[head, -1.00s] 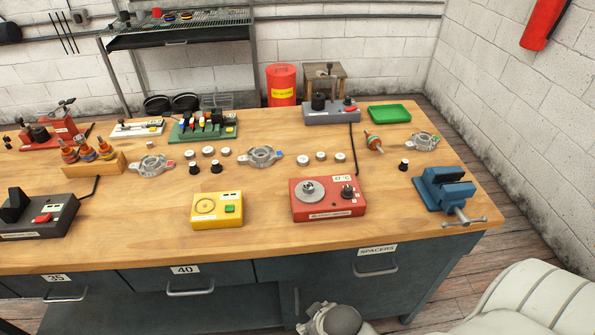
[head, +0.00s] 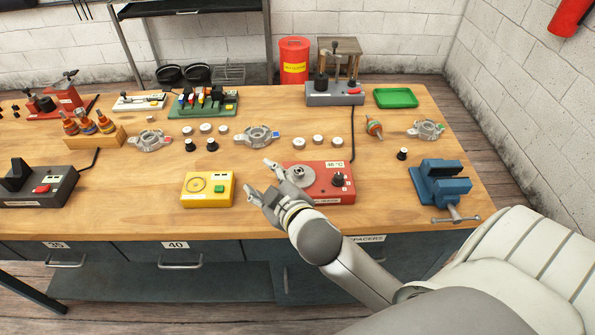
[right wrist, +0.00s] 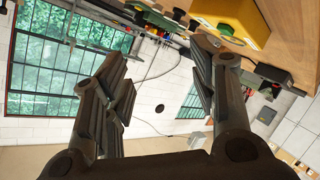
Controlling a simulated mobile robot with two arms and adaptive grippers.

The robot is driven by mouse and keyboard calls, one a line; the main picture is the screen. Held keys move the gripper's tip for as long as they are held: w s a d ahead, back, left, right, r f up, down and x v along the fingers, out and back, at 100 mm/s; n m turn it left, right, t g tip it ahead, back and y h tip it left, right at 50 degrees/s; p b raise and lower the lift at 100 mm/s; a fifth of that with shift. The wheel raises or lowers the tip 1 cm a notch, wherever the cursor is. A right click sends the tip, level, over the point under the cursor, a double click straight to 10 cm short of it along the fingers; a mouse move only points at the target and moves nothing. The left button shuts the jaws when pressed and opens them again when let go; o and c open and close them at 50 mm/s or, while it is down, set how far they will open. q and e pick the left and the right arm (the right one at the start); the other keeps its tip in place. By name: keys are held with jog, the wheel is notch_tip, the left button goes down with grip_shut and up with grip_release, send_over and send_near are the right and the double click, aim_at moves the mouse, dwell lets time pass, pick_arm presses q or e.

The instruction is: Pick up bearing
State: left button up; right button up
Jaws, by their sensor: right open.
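My right gripper (head: 258,176) is open and empty. It is over the table's front half, between the yellow box and the red heater (head: 327,184), covering the heater's left edge. The right wrist view shows the two fingers spread with nothing between them (right wrist: 155,72). A grey round plate (head: 299,174) sits on top of the heater; I cannot tell whether it carries a bearing. Small pale ring-like parts that may be bearings stand behind the heater (head: 317,140) and farther left (head: 205,128). My left gripper is not in view.
The yellow box (head: 207,189) stands left of my right gripper. A blue vise (head: 440,183) is at the table's right edge. Grey housings (head: 258,137), a small rotor (head: 374,127) and a green tray (head: 395,98) lie farther back. Bare wood (head: 388,190) lies between heater and vise.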

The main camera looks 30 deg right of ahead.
jog(key=w+a+r+n+t+y, duration=0.3)
jog(key=a+r+n+y, duration=0.2)
jog(key=r+n, duration=0.3)
jog(key=w+a+r+n+t+y, duration=0.3)
jog(key=a+r+n+y, duration=0.25)
jog(key=r, duration=0.35)
jog(key=s+a+r+n+g+y, duration=0.2)
jog(key=a+n+g+y, duration=0.3)
jog(key=n+y, duration=0.3)
jog(key=n+g+h+p, duration=0.2)
jog(key=n+g+h, duration=1.3)
jog(key=n+h, duration=0.25)
send_over(299, 170)
jog(key=shift+m, duration=0.3)
jog(key=f, duration=1.9)
jog(key=shift+s+a, duration=0.25)
jog(key=shift+s, duration=0.05)
jog(key=shift+f+p, duration=0.45)
jog(key=shift+f, duration=0.1)
jog(key=f, duration=0.1)
jog(key=f+p, duration=0.1)
jog(key=f, duration=0.1)
jog(key=shift+w+d+f, duration=0.2)
jog(key=shift+f, duration=0.35)
